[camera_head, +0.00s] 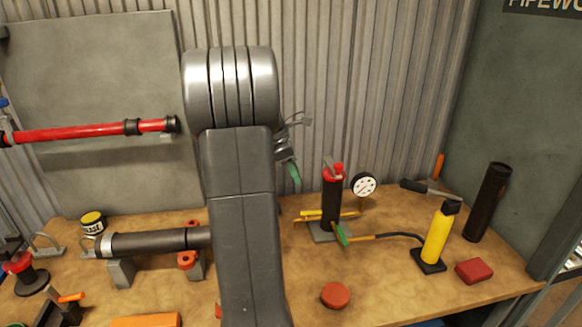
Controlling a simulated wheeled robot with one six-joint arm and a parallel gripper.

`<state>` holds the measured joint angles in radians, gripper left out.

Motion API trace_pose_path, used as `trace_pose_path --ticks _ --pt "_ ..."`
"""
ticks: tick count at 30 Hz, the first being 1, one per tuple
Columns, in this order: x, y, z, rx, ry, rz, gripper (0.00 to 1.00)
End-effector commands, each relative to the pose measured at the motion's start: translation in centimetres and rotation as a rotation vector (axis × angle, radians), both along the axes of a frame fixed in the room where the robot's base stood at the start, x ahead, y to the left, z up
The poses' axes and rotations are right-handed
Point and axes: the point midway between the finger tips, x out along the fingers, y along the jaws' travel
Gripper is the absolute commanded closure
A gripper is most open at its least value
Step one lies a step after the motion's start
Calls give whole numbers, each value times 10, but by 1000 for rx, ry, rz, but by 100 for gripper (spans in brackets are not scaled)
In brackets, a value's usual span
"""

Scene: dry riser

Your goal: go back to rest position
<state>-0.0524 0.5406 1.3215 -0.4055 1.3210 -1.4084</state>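My gripper (287,150) is mostly hidden behind my grey arm in the middle of the head view. Only some grey metal parts show at the arm's right side, above the workbench. A small green piece (293,176) shows just below these parts. I cannot tell whether it belongs to the gripper, is held by it or is behind it. The fingertips are not clear enough to tell open from shut.
The wooden bench (390,285) holds a dark pipe (155,242) on supports, a red-topped black cylinder (332,195), a white gauge (364,185), a yellow bottle (438,235), a black tube (487,203) and a red block (474,271). A red pipe (80,132) runs along the back panel.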

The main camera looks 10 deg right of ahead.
Motion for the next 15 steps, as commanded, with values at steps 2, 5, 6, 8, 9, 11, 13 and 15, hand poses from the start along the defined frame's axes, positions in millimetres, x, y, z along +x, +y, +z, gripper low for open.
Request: trace_pose_path --ticks 2,5,6,8,9,11,13,15 --pt "0 -1 -3 0 1 0 64" --pt "-1 -5 -12 -1 4 -2 64" --pt "-1 -7 -18 0 4 -1 64" --pt "-1 -12 -27 0 6 -2 64" --pt "-1 -15 -34 0 6 -3 64" --pt "-1 -19 -45 0 6 -2 64" --pt "-1 -24 -59 0 7 -2 64" --pt "-1 -30 -71 -1 5 -3 64"
